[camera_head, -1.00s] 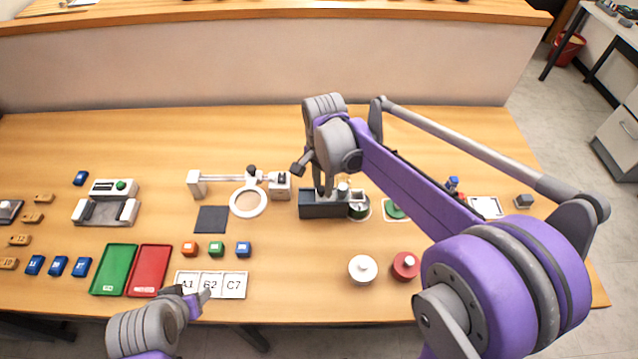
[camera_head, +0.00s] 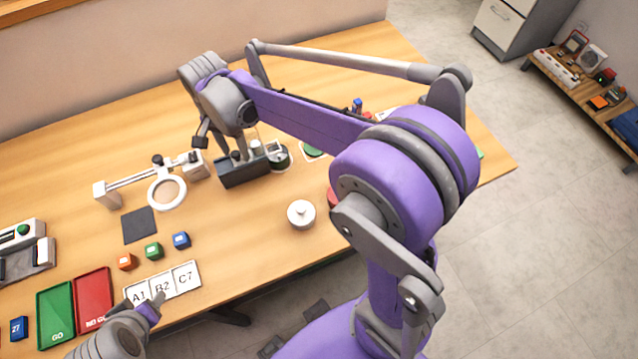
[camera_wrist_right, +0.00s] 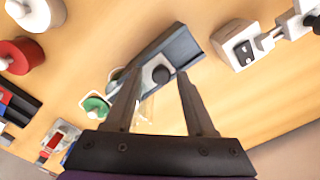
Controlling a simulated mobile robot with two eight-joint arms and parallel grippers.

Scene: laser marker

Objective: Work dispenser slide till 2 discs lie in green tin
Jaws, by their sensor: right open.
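The dispenser (camera_head: 243,172) is a dark grey, long body on the table, with a clear part standing on it. In the right wrist view the dispenser (camera_wrist_right: 183,50) has a round black knob (camera_wrist_right: 160,74) on top. My right gripper (camera_wrist_right: 160,77) is open, with its fingertips on either side of the knob; contact cannot be told. In the head view my right gripper (camera_head: 240,151) is over the dispenser.
A ring magnifier stand (camera_head: 167,189) is left of the dispenser. A white lidded pot (camera_head: 301,213) is in front of it, and a red pot (camera_head: 333,197) is partly hidden by my arm. Green (camera_head: 56,309) and red (camera_head: 93,298) trays lie front left. Small coloured blocks (camera_head: 153,250) sit mid-table.

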